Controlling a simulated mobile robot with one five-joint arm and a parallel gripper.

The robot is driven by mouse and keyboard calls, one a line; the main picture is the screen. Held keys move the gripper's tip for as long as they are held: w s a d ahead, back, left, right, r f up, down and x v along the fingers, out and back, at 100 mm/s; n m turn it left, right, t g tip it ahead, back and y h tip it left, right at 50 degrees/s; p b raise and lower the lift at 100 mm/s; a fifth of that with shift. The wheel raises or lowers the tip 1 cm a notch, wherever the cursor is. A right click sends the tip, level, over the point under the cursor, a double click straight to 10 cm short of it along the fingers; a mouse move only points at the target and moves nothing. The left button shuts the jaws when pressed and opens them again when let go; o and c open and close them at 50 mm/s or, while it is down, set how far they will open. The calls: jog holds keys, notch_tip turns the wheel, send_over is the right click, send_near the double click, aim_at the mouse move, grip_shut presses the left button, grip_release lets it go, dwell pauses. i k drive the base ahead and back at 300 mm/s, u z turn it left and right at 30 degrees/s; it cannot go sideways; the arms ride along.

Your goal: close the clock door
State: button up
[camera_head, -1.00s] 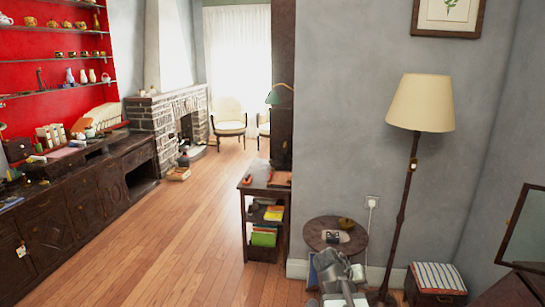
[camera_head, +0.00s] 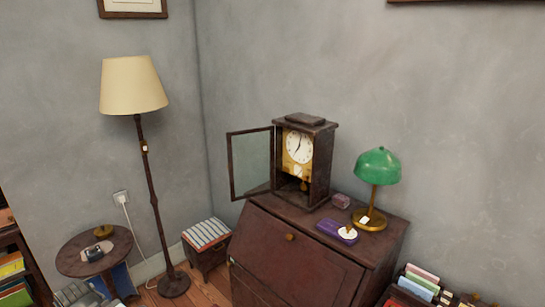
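A dark wooden mantel clock (camera_head: 320,160) stands upright on a dark writing desk (camera_head: 295,250) at the centre right. Its white dial and gold face show, with a pendulum below. The clock's glazed door (camera_head: 250,162) stands wide open, swung out to the left of the case. My gripper is not in view, so its state and distance from the door do not show.
A floor lamp (camera_head: 146,170), striped stool (camera_head: 205,235) and round table (camera_head: 75,262) stand to the left. Books fill the lower right.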

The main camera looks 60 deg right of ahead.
aim_at(271, 128)
jog(key=z, duration=0.05)
jog(key=i, duration=0.4)
jog(key=u, duration=0.2)
